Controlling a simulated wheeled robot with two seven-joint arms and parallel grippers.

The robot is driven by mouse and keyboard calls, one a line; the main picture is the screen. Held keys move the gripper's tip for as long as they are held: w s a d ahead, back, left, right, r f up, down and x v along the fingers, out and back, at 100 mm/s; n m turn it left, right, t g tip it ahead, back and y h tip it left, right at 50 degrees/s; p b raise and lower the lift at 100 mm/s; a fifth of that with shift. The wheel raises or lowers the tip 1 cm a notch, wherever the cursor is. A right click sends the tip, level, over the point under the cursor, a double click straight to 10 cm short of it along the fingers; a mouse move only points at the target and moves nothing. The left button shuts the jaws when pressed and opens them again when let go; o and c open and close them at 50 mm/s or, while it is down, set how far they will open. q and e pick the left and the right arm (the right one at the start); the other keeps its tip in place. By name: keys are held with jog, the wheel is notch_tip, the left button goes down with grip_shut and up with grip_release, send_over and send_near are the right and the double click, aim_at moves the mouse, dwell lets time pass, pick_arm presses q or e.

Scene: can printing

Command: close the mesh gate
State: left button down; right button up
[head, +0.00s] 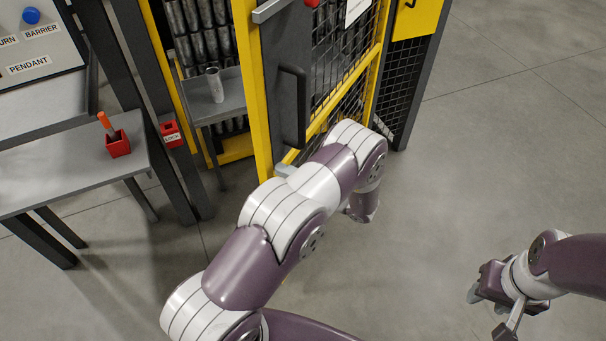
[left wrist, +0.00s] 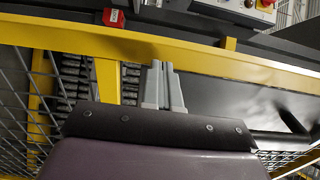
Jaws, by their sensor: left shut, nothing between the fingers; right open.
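The mesh gate (head: 330,75) has a yellow frame, black wire mesh and a dark plate with a black handle (head: 292,105). It stands open, its free yellow edge post (head: 254,90) swung out from the doorway's left post (head: 162,70). My left arm reaches across the gate's lower part and hides much of my left gripper in the head view. In the left wrist view, my left gripper (left wrist: 163,85) is shut and empty, its grey fingertips at the yellow gate frame (left wrist: 200,55); I cannot tell if they touch. My right gripper (head: 486,298) is open and empty, low at the right.
Left of the doorway are a grey table (head: 70,175) with a red holder (head: 118,145), a red lock box (head: 171,133) and a control panel (head: 40,45). Inside, a can (head: 214,85) stands on a shelf before stacked cans. The floor at right is clear.

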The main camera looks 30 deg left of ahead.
pick_arm(q)
jog(key=shift+a, duration=0.55)
